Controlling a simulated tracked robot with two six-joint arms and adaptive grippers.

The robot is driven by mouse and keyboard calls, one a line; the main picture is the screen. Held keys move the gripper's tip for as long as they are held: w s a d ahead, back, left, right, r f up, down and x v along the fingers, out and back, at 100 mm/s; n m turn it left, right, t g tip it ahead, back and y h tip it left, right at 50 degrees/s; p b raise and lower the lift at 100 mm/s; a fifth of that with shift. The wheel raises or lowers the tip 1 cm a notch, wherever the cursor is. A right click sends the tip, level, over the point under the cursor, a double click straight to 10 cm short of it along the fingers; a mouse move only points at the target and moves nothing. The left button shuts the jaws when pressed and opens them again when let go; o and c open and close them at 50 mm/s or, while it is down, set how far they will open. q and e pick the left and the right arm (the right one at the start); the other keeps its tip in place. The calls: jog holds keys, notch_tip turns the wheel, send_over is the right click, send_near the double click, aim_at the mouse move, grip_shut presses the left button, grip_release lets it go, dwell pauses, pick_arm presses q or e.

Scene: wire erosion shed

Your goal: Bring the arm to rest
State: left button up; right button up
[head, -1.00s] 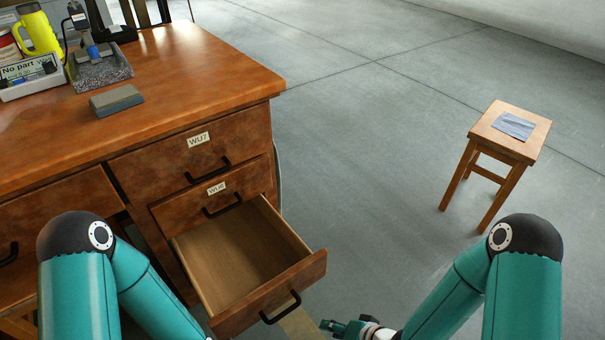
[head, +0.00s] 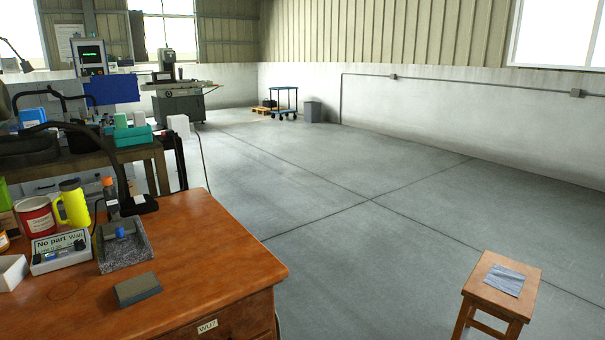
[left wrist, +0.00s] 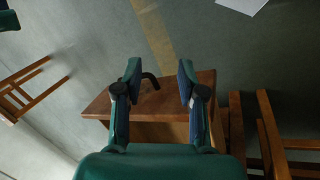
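Neither arm shows in the head view now. A small teal and dark piece at the top left corner of the left wrist view is perhaps part of my right arm; my right gripper cannot be made out.
A stool (head: 490,300) with a grey cloth (head: 504,280) stands right. Open floor lies between.

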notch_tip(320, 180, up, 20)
jog(key=p, duration=1.7)
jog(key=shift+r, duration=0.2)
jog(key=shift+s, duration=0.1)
